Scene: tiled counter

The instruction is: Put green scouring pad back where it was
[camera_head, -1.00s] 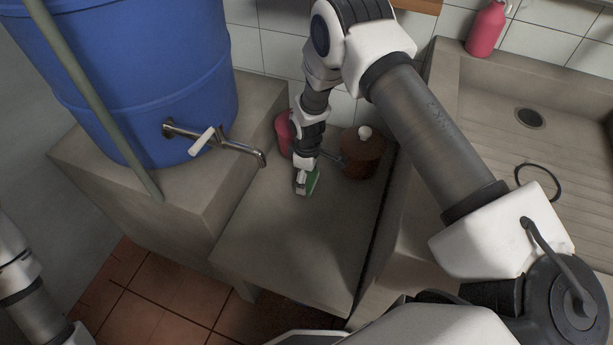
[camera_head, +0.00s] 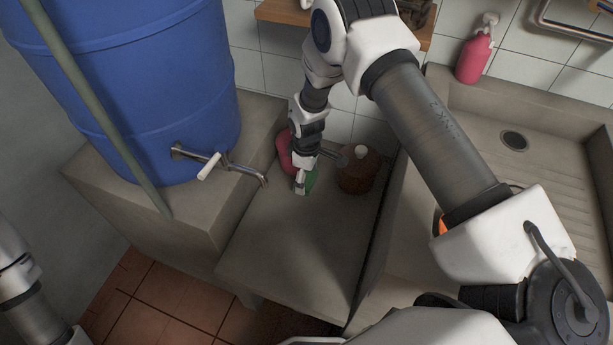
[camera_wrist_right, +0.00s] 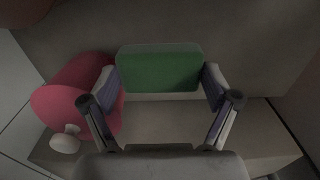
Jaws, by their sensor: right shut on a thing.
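The green scouring pad (camera_head: 312,181) is held in my right gripper (camera_head: 302,186) over the back part of the low concrete counter (camera_head: 285,235). In the right wrist view the pad (camera_wrist_right: 160,68) spans the space between the two fingers, which press on its left and right ends. I cannot tell whether the pad touches the counter. My left gripper is out of view; only part of my left arm shows at the left edge.
A brown pot (camera_head: 357,172) stands to the right. The blue barrel (camera_head: 150,110) with its tap (camera_head: 215,163) stands left. Free counter lies in front.

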